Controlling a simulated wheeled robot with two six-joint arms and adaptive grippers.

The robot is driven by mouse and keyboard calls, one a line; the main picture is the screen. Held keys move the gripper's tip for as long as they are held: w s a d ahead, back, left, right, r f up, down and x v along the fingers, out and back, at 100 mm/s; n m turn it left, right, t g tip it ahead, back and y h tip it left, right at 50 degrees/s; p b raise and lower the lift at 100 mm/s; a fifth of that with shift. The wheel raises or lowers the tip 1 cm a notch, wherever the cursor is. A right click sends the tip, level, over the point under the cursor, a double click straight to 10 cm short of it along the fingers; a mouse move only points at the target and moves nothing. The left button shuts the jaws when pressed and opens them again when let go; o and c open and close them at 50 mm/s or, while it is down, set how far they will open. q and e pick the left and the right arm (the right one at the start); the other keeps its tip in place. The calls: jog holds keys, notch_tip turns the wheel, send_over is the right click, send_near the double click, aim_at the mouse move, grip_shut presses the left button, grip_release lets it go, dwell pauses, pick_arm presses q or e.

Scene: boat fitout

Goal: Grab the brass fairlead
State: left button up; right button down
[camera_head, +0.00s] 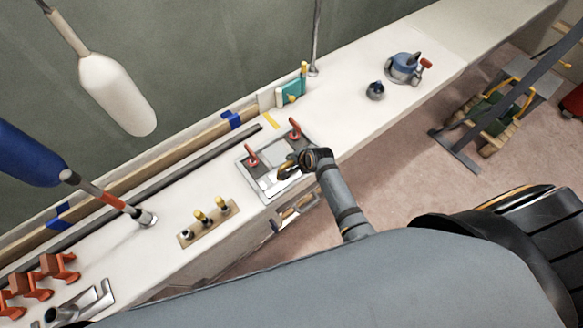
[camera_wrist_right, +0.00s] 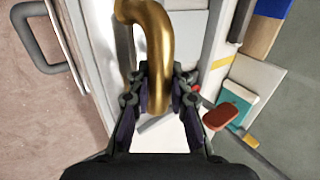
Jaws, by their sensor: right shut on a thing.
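The brass fairlead (camera_wrist_right: 153,38) is a thick, curved gold-coloured piece in the right wrist view. My right gripper (camera_wrist_right: 160,85) is shut on it, one finger on each side. In the head view the right gripper (camera_head: 294,165) is over the front part of a metal tray-like panel (camera_head: 245,172) on the white counter. There the fairlead is small and mostly hidden by the gripper. I cannot tell whether it touches the panel. My left gripper is not in view.
Two red-handled parts (camera_head: 294,128) stand on the panel. A wooden block (camera_head: 208,224) with yellow-topped pieces is to the left. A blue kettle-like item (camera_head: 404,67) and a small dark round item (camera_head: 375,91) stand farther right. The counter (camera_head: 345,120) between is clear.

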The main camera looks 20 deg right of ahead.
jog(key=shift+r, duration=0.1)
dwell(0.3)
jog(key=shift+w+r, duration=0.1)
jog(key=shift+r, duration=0.2)
notch_tip(320, 180, up, 2)
jog(key=shift+r, duration=0.2)
jog(key=s+d+r+b, duration=0.1)
jog(key=s+d+r, duration=0.4)
jog(key=s+r, duration=0.5)
jog(key=s, duration=0.3)
